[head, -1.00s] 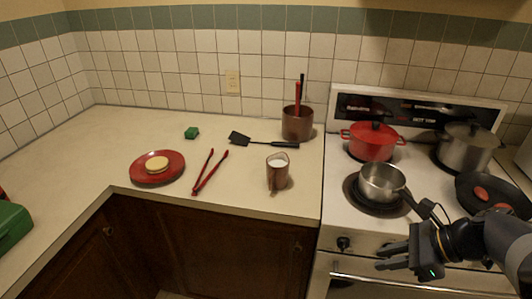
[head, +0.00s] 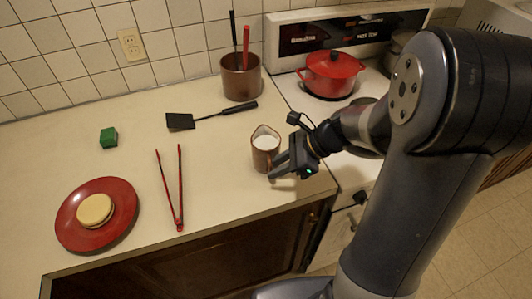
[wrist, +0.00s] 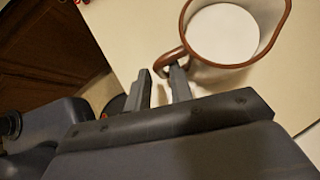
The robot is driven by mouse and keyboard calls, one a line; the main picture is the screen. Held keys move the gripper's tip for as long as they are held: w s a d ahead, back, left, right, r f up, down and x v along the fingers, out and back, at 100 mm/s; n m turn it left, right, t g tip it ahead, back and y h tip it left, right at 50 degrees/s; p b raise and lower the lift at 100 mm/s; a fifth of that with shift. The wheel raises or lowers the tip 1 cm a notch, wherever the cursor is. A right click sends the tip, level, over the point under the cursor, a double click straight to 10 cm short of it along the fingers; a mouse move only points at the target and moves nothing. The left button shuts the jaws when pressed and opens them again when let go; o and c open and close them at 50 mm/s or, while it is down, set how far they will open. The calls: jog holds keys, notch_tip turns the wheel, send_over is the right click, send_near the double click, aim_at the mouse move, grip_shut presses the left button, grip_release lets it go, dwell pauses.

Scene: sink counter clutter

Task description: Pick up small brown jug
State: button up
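The small brown jug (head: 265,150), with white contents, stands upright on the counter near its front right edge. In the wrist view the jug (wrist: 270,38) is at the top right, and its brown handle (wrist: 170,56) points toward my fingers. My gripper (head: 276,167) is open, low beside the jug on its right and front side. In the wrist view my gripper (wrist: 161,72) has a gap between its fingers, with the handle's end at the fingertips. I cannot tell whether the handle touches a finger.
A brown utensil pot (head: 240,78), black spatula (head: 205,117), red tongs (head: 170,188), green block (head: 108,138) and red plate (head: 75,232) with a round tan item (head: 95,210) lie left and behind. A red pot (head: 331,74) sits on the stove to the right.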

jog(key=x, duration=0.2)
jog(key=shift+a+f, duration=0.25)
jog(key=shift+a, duration=0.05)
jog(key=shift+c, duration=0.5)
grip_shut()
